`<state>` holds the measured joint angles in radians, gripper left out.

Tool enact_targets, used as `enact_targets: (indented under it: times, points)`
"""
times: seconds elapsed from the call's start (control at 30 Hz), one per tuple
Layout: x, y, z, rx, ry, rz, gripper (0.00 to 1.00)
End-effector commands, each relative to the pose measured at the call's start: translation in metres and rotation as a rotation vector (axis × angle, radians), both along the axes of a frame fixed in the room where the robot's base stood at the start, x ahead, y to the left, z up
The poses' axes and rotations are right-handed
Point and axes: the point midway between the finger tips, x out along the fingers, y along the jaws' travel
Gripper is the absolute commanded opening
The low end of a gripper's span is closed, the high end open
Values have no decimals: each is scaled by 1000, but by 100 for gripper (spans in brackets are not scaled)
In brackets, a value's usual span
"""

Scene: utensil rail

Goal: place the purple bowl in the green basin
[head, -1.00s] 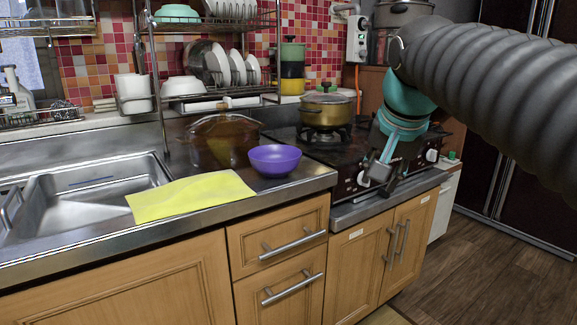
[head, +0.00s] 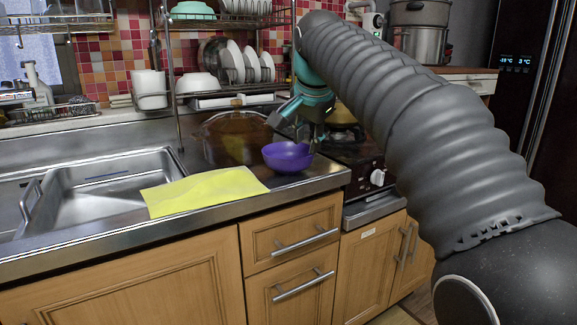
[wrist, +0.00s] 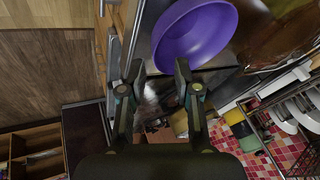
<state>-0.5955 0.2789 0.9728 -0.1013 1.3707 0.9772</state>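The purple bowl (head: 287,157) stands upright on the steel counter, near its right end by the stove. My gripper (head: 312,138) is at the bowl's right rim. In the wrist view my gripper (wrist: 158,68) is open, with its fingers apart. One finger overlaps the edge of the purple bowl (wrist: 195,30) and the other lies outside it; I cannot tell whether either touches. A mint-green vessel (head: 193,9) on the upper rack shelf is the only green basin-like thing I see.
A brown transparent pot (head: 233,137) stands close behind the bowl. The dish rack (head: 226,101) holds plates above the counter. The stove is at the right, partly hidden by my arm.

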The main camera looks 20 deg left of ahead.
Motion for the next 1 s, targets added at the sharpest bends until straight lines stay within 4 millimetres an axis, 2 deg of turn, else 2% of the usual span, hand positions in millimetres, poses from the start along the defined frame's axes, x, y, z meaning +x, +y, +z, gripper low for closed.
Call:
enact_targets:
  times: [0.1,0.43,0.7,0.97,1.0]
  points:
    - [7,3,-15,0,0,0,32]
    - [15,6,-31,0,0,1,32]
    - [30,11,-64,-1,1,2,32]
    - [33,13,-68,1,-1,2,32]
    - [33,13,-68,1,-1,2,30]
